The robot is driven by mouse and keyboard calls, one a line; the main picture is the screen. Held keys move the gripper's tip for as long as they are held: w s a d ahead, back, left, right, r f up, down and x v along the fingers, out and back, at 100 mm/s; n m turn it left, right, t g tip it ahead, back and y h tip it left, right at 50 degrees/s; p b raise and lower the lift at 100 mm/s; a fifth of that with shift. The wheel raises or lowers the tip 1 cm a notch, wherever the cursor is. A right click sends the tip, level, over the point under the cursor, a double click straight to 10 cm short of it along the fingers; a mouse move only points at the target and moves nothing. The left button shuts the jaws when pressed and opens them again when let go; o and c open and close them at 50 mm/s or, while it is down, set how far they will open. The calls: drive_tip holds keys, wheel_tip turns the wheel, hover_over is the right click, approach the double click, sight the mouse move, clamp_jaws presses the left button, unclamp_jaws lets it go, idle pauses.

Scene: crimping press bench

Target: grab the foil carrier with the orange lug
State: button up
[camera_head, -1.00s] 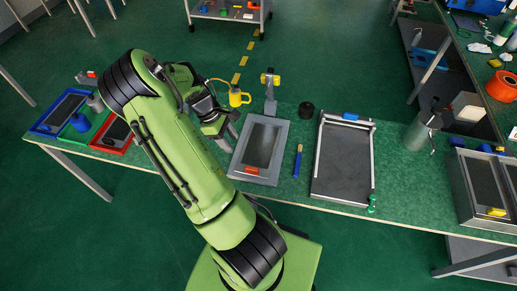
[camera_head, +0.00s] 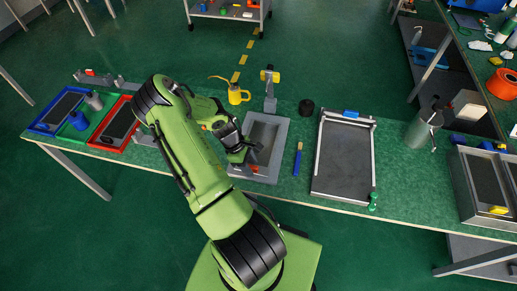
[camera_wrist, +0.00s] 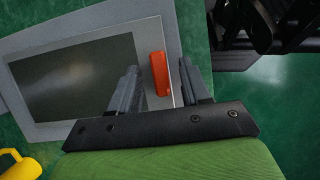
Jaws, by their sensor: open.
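The foil carrier (camera_head: 279,134) is a grey framed plate with a dark window, lying on the green bench in front of my base. It also shows in the wrist view (camera_wrist: 35,60). Its orange lug (camera_wrist: 160,74) sits on one short edge and lies between my two open fingers in the wrist view. In the head view the lug (camera_head: 255,168) is partly hidden by my arm. My gripper (camera_wrist: 163,88) is open, with a finger on each side of the lug. I cannot tell whether either finger touches it.
A blue-handled tool (camera_head: 298,158) lies just right of the carrier. A grey tray (camera_head: 342,165) stands further right. A yellow oil can (camera_head: 237,95) stands behind. Red (camera_head: 97,143), green and blue trays are at the left.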

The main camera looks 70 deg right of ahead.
clamp_jaws()
